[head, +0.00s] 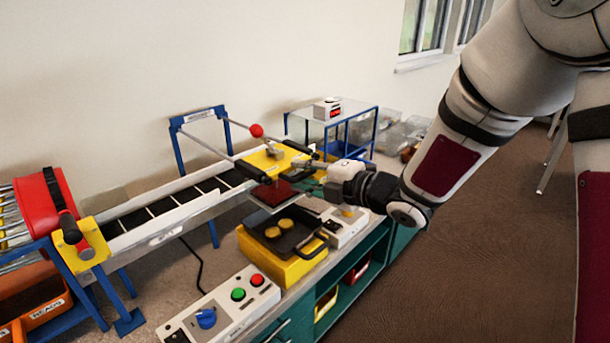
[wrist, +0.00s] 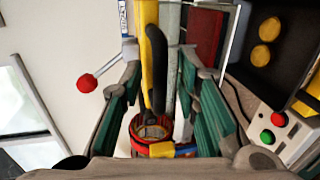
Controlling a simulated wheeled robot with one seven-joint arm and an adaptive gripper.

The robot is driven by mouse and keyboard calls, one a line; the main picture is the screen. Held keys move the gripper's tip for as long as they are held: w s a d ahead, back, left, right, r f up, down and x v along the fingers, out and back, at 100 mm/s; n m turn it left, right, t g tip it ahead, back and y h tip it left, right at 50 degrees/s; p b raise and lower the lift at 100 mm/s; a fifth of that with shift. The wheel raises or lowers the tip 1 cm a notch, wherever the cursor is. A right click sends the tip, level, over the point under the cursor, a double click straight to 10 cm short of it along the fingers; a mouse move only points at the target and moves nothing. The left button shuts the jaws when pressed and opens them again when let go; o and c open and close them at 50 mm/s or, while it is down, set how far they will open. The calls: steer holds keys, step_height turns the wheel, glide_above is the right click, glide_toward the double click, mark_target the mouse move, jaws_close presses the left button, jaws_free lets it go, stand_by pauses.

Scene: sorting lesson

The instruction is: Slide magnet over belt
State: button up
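A yellow carriage plate (head: 258,161) sits across rails over the conveyor belt (head: 165,205), at its right end; I take it to be the magnet's carriage. A black handle (wrist: 156,62) on a yellow bar (wrist: 148,20) stands in the middle of the wrist view. My gripper (head: 304,172) is at the carriage's right side. Its green fingers (wrist: 159,56) are open, one on each side of the black handle, with gaps showing. The magnet's underside is hidden.
A red-ball lever (head: 256,131) rises behind the carriage. In front are a dark red plate (head: 270,193), a black pan (head: 293,244) with two yellow discs, and a button box (head: 222,307). A red drum (head: 38,205) stands at the belt's left end.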

mark_target(278, 159)
jaws_close()
steer(key=b+x, duration=0.1)
steer(key=x, duration=0.2)
steer(key=r+b+x, duration=0.1)
steer(key=x, duration=0.1)
steer(key=b+x, duration=0.1)
steer(key=x, duration=0.2)
steer(key=shift+w+a+r+b, duration=0.3)
steer(key=shift+w+b, duration=0.05)
steer(key=shift+b, duration=0.05)
steer(key=shift+o, duration=0.5)
jaws_free()
steer(key=shift+s+r, duration=0.1)
steer(key=v, duration=1.1)
steer(key=shift+s+d, duration=0.25)
steer(key=shift+d, duration=0.1)
